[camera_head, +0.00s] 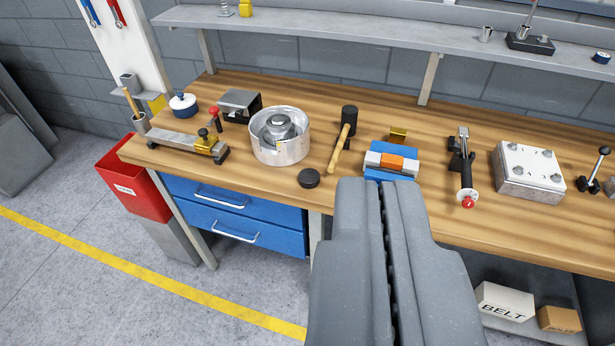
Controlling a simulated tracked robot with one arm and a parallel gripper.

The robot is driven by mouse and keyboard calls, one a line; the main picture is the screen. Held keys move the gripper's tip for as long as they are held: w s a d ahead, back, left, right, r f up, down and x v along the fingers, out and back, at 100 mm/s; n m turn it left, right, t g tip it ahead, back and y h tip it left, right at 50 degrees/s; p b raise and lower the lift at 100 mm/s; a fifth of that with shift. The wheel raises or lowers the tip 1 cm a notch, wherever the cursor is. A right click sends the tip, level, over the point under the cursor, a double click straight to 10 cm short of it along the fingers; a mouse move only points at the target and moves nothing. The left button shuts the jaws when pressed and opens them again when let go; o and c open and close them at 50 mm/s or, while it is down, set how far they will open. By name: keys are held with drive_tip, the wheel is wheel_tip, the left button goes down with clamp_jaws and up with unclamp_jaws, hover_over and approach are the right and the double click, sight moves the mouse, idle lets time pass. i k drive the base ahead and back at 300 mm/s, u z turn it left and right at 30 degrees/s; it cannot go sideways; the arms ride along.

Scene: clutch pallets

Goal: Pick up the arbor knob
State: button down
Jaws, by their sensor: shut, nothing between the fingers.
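My gripper (382,192) is shut and empty. It points forward from the bottom of the view, with its tips over the front edge of the workbench (255,92). No knob is labelled, and I cannot tell for certain which one is the arbor knob. A red-topped knob (214,111) stands at the back left of the bench. A small black knob (203,133) sits on a brass block on a grey rail. A black ball knob (604,150) tops a lever at the far right. All are apart from my gripper.
A round metal housing (281,152), a black puck (309,178), a mallet (341,147), a blue vise (390,160) and a metal plate block (527,170) stand on the bench. A shelf (370,37) runs above. A red bin (135,180) stands at left. The floor in front is clear.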

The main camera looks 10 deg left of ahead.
sight(309, 178)
drive_tip(key=z, duration=0.05)
drive_tip(key=k, duration=0.4)
drive_tip(key=u, duration=0.85)
drive_tip(key=i, duration=1.7)
drive_tip(key=z, duration=0.65)
